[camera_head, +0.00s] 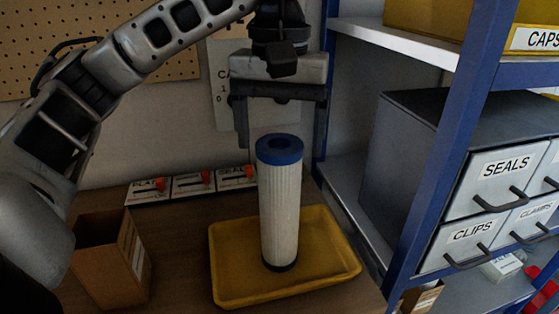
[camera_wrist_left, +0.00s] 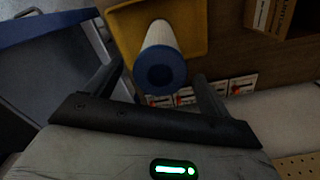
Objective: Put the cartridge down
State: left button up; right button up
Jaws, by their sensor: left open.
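The cartridge (camera_head: 280,208) is a white pleated cylinder with a blue top cap and a dark base. It stands upright in the yellow tray (camera_head: 232,288) on the wooden bench. My left gripper (camera_head: 278,135) is open, with its fingers pointing down just above and behind the cap. In the left wrist view the cartridge (camera_wrist_left: 161,62) shows its blue cap end ahead of the open fingers, and nothing is held. The tray (camera_wrist_left: 200,22) lies behind it there. My right gripper is not in view.
An open cardboard box (camera_head: 110,262) stands left of the tray. Several small white boxes with red parts (camera_head: 192,184) line the wall. A blue-framed shelf (camera_head: 428,160) with grey drawers (camera_head: 508,168) rises at the right.

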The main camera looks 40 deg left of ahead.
pick_arm(q)
notch_tip(320, 180, up, 5)
jog(key=shift+r+p, duration=0.2)
jog(key=shift+p, duration=0.5)
